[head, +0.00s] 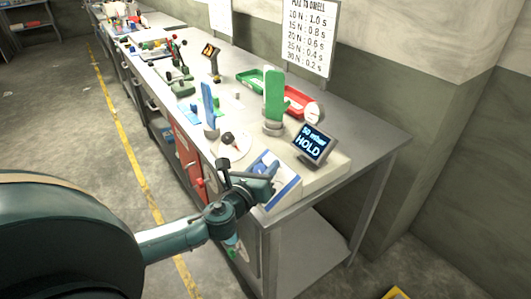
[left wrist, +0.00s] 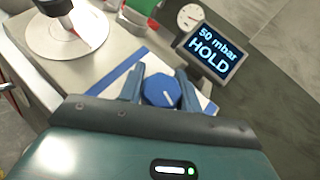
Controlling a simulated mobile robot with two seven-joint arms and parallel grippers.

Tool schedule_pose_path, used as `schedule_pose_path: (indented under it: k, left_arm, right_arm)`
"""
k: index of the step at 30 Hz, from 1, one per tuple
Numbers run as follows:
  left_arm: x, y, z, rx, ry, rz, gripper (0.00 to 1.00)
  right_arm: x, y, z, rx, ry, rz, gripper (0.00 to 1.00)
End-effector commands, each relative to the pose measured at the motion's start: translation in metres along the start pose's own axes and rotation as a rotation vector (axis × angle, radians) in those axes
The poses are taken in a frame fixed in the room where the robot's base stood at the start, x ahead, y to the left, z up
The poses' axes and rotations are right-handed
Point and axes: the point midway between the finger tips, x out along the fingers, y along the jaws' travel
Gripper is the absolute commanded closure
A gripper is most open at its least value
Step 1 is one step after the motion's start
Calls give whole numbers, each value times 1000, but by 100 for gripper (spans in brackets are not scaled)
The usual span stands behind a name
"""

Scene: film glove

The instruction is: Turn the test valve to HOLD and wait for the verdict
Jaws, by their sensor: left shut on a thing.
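The test valve is a blue faceted knob (left wrist: 162,91) with a white pointer mark, on a white and blue panel (head: 286,192) at the bench's near end. My left gripper (left wrist: 160,88) is shut on the knob, one finger on each side. In the head view my left gripper (head: 264,184) reaches over the panel and hides most of the knob. The small display (head: 313,143) behind the panel reads "50 mbar HOLD"; it also shows in the left wrist view (left wrist: 211,51). My right gripper is not in view.
A round dial gauge (head: 315,112) stands behind the display. A green upright piece (head: 274,93) and a blue upright piece (head: 208,101) stand on the bench. A white disc with a dark knob (head: 228,139) is left of the panel. A red tray (head: 293,99) lies behind.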

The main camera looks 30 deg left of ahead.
Motion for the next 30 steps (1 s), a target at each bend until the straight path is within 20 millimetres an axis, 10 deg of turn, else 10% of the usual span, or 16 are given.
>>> schedule_pose_path:
  k: [30]
  left_arm:
    - [-2, 9, -2, -332, -1, 572, 89]
  right_arm:
    - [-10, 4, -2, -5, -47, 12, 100]
